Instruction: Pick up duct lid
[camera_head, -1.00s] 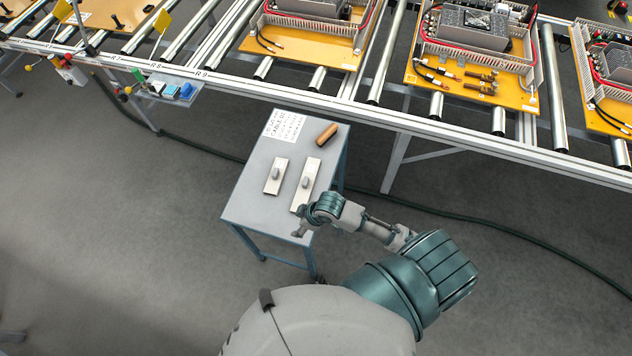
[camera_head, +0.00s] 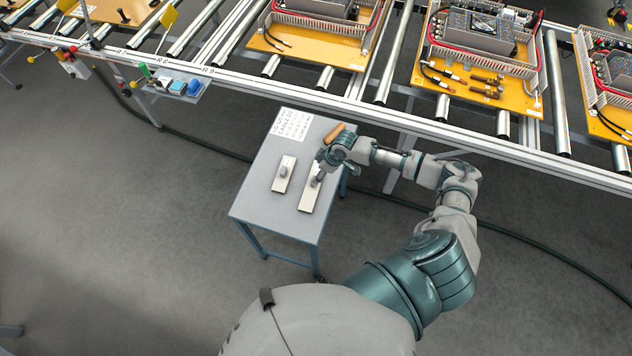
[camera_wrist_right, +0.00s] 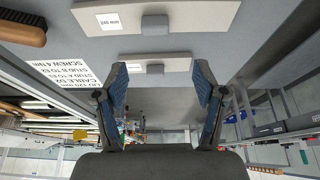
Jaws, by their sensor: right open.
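Two pale, flat duct lids, each with a grey knob, lie on a small grey table. The left, shorter lid (camera_head: 282,184) is uncovered; the right, longer lid (camera_head: 308,200) is partly covered by my right gripper (camera_head: 322,170). In the right wrist view the longer lid (camera_wrist_right: 205,18) crosses the top, with a white label and its knob (camera_wrist_right: 155,27). The other lid (camera_wrist_right: 178,65) shows between and beyond the fingertips. My right gripper (camera_wrist_right: 159,68) is open, with nothing between its fingers. Contact with the knob cannot be told. My left gripper is not in view.
The table (camera_head: 255,205) also holds a printed sheet (camera_head: 292,126) and a wooden-handled brush (camera_head: 336,131), close to my right gripper. A roller conveyor (camera_head: 340,108) with orange panels runs behind it. The table's near left part is clear.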

